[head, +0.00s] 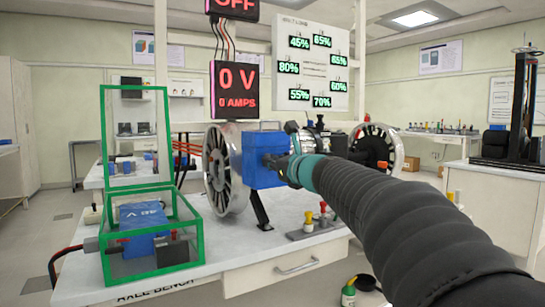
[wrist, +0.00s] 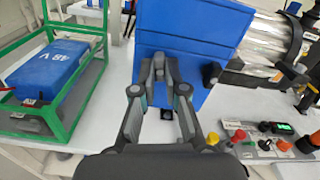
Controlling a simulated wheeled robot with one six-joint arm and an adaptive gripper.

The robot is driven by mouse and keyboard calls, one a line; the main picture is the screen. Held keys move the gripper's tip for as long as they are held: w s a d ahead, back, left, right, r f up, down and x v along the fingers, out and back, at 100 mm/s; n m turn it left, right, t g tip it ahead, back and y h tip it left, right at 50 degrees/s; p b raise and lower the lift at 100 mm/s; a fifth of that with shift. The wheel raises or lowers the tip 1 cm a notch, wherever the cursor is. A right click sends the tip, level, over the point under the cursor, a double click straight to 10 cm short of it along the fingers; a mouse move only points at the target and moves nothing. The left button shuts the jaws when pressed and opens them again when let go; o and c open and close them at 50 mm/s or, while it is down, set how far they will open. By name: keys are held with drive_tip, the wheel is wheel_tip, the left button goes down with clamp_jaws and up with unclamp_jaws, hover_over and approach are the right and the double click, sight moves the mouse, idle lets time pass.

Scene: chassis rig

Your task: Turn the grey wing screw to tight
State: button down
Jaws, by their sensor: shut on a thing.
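My gripper (wrist: 159,74) reaches the front face of the blue box (wrist: 190,40), its two fingers drawn together near the box's lower middle. The fingertips are closed on the small grey wing screw (wrist: 159,62), which is mostly hidden between them. How far the screw is turned cannot be told. In the head view, my gripper (head: 275,161) meets the front of the blue box (head: 262,145), and the screw is hidden there. The box sits on the axle unit beside a large spoked wheel (head: 216,168).
A green-framed case (head: 107,240) with a blue 48 V battery (head: 143,217) stands left on the white bench (head: 240,248). Coloured knobs (head: 322,208) on a small panel are to the right. A dark knob (wrist: 211,73) sticks out at the box's right edge.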

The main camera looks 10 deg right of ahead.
drive_tip(key=shift+m+p, duration=0.55)
drive_tip(key=shift+m, duration=0.65)
drive_tip(key=shift+f, duration=0.1)
drive_tip(key=c, duration=1.2)
unclamp_jaws()
drive_tip(key=v, duration=1.2)
